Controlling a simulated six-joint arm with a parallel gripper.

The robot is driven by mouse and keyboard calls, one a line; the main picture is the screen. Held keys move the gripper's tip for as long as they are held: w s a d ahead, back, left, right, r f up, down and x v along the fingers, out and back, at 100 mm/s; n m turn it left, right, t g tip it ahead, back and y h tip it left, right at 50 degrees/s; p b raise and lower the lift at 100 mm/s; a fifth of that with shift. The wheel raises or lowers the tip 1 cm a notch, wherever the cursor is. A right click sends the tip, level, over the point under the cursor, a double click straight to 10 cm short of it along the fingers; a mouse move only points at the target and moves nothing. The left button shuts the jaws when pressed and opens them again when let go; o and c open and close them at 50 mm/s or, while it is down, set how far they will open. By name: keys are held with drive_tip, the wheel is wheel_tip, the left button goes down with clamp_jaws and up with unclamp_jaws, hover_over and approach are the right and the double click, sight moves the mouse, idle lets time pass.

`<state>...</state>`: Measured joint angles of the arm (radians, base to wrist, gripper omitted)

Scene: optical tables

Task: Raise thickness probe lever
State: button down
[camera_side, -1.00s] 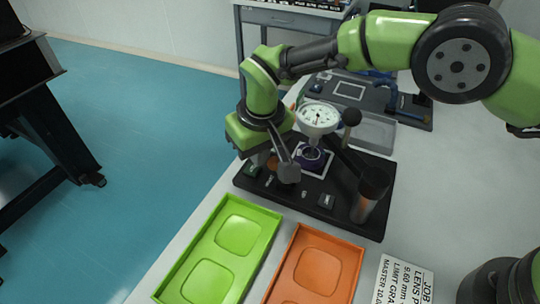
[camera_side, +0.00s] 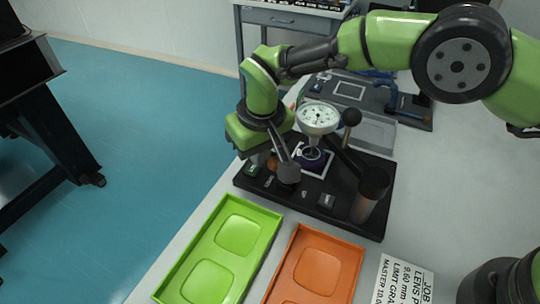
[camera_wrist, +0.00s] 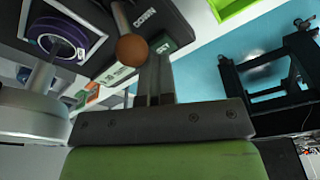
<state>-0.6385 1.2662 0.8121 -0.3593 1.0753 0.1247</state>
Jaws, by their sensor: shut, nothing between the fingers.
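The thickness gauge has a white dial (camera_side: 318,117) above a black base (camera_side: 325,200). A purple-ringed part (camera_side: 313,160) sits under the dial, and it also shows in the wrist view (camera_wrist: 55,36). A brown ball knob (camera_wrist: 132,50) on a short rod shows in the wrist view beside my fingers; it seems to be the probe lever's end. In the side view the brown knob (camera_side: 272,163) is partly hidden by my wrist. My gripper (camera_wrist: 157,62) is shut and empty, close to the knob; I cannot tell if they touch.
A green tray (camera_side: 228,250) and an orange tray (camera_side: 318,265) lie in front of the base. A dark cylindrical holder (camera_side: 370,190) and a black-knobbed arm (camera_side: 351,117) stand on the right. A job card (camera_side: 403,283) lies at the front right. Another fixture (camera_side: 365,95) sits behind.

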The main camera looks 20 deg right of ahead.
sight(274, 158)
drive_tip(key=shift+s+d+f, duration=0.3)
drive_tip(key=shift+s+d, duration=0.1)
drive_tip(key=shift+s, duration=0.1)
drive_tip(key=shift+s+d, duration=0.6)
drive_tip(key=shift+d, duration=0.1)
drive_tip(key=shift+w+a+r, duration=0.1)
drive_tip(key=shift+a+r, duration=0.05)
drive_tip(key=shift+r, duration=0.05)
drive_tip(key=shift+w+a+r, duration=0.1)
drive_tip(key=shift+r, duration=0.75)
drive_tip(key=shift+w+a+r, duration=0.15)
drive_tip(key=shift+r, duration=1.2)
drive_tip(key=shift+w+a+r, duration=0.15)
drive_tip(key=shift+r, duration=1.2)
